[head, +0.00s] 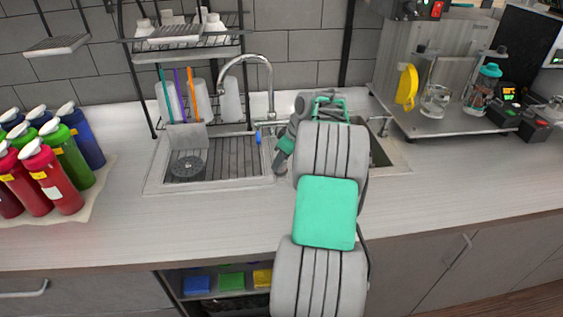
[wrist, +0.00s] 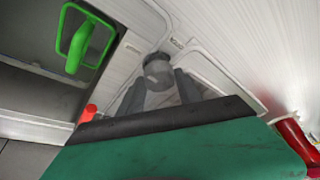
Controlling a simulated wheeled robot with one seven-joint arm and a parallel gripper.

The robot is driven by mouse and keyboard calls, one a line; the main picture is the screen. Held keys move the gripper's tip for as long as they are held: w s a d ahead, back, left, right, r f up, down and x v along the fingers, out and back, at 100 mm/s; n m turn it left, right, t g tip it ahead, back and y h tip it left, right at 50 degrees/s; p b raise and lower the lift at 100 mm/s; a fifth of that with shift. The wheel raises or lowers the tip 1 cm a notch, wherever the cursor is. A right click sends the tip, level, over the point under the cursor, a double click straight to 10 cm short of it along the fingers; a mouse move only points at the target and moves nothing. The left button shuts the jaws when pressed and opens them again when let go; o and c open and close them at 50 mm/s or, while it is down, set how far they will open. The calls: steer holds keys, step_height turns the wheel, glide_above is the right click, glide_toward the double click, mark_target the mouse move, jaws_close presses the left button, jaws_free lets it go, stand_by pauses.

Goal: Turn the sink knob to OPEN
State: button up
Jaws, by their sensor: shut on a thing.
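The sink knob (wrist: 158,72) is a grey, rounded piece in the wrist view, between the two dark fingers of my gripper (wrist: 160,90). My gripper is shut on it. The knob cannot be made out clearly there. The sink (head: 160,186) has a ribbed basin on the left and a second basin mostly behind my arm. The curved metal faucet (head: 268,75) stands at the back. No OPEN marking is readable.
A drying rack (head: 187,58) stands behind the sink. Several coloured bottles (head: 68,160) stand on the left. A machine (head: 440,75) with glass cups stands at the back right. The counter front right (head: 440,205) is clear. A bright green looped object (wrist: 86,38) shows in the wrist view.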

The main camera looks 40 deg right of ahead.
steer(key=m+b, duration=0.1)
steer(key=m, duration=0.1)
steer(key=m+h+b, duration=0.1)
steer(key=b, duration=0.1)
steer(key=shift+a+f+m+h, duration=0.15)
steer(key=shift+m+h, duration=0.15)
steer(key=shift+m, duration=0.1)
steer(key=m+b, duration=0.1)
steer(key=m, duration=0.1)
steer(key=m+h+b, duration=0.1)
steer(key=m, duration=0.1)
steer(key=shift+a+m+h+b, duration=0.1)
steer(key=shift+m+h+b, duration=0.2)
steer(key=shift+b, duration=0.1)
steer(key=m, duration=0.2)
steer(key=m+g+h, duration=0.1)
steer(key=m, duration=0.1)
steer(key=shift+w+a+r+m+b, duration=0.1)
steer(key=shift+w+r+m+b, duration=0.1)
steer(key=shift+m+b, duration=0.15)
steer(key=shift+m+g+h+p, duration=0.45)
steer(key=shift+m+g, duration=0.35)
steer(key=shift+m, duration=1.05)
steer(key=o, duration=1.4)
steer(key=shift+c, duration=0.2)
